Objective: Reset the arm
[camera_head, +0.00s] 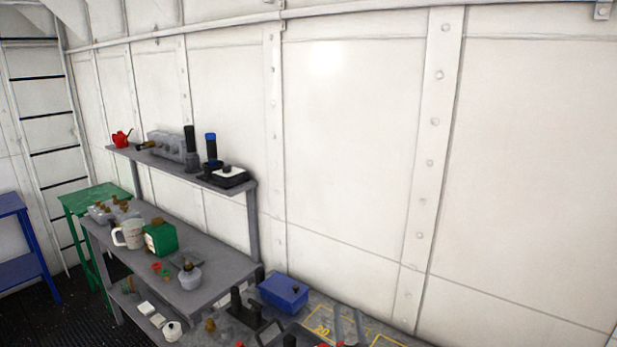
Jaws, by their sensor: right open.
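My right gripper (348,320) shows only in part at the bottom edge of the head view, right of centre. Its two grey fingers stand apart over the low worktop (388,341), with nothing seen between them. The rest of my right arm is cut off by the bottom edge. My left gripper is not in view.
A blue box (284,292) stands left of the fingers, near dark upright parts (237,301). Left is a grey shelved bench (215,262) holding a green box (161,238), a white jug (130,234) and a grey pot (190,276). A riveted white wall (520,180) rises behind.

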